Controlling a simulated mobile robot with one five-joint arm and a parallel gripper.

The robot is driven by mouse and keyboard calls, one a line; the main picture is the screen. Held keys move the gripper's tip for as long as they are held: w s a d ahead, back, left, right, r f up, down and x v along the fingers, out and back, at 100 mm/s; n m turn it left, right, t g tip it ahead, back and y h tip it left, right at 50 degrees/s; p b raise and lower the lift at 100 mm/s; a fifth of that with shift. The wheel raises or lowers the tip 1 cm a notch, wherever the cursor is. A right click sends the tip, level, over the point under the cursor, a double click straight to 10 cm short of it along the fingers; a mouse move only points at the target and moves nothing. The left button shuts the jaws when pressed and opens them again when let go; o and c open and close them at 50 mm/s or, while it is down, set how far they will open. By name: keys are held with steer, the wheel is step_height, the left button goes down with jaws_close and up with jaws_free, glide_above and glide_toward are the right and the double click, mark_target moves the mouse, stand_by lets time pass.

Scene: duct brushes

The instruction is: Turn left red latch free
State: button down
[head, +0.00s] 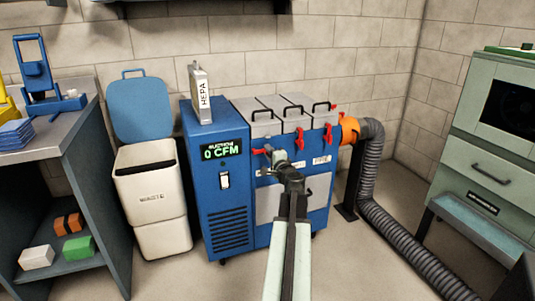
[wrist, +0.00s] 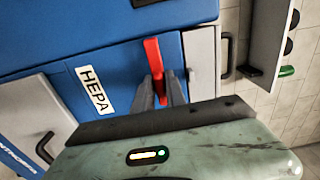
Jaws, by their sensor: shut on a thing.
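In the wrist view the red latch (wrist: 152,54) is a slim red bar that runs down between my fingers. My gripper (wrist: 161,92) is shut on the latch, with one dark finger on each side of it. In the head view my gripper (head: 278,158) covers that part of the machine's front.
More red latches (head: 300,137) sit to the right under grey lids with black handles. An orange collar (head: 348,131) and grey hose (head: 372,170) are at right. A white bin (head: 150,180) stands at left.

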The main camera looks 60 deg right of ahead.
steer(key=shift+w, duration=0.1)
steer(key=c, duration=1.5)
jaws_free()
steer(key=v, duration=0.7)
steer(key=shift+s+a, duration=0.2)
steer(key=shift+s, duration=0.15)
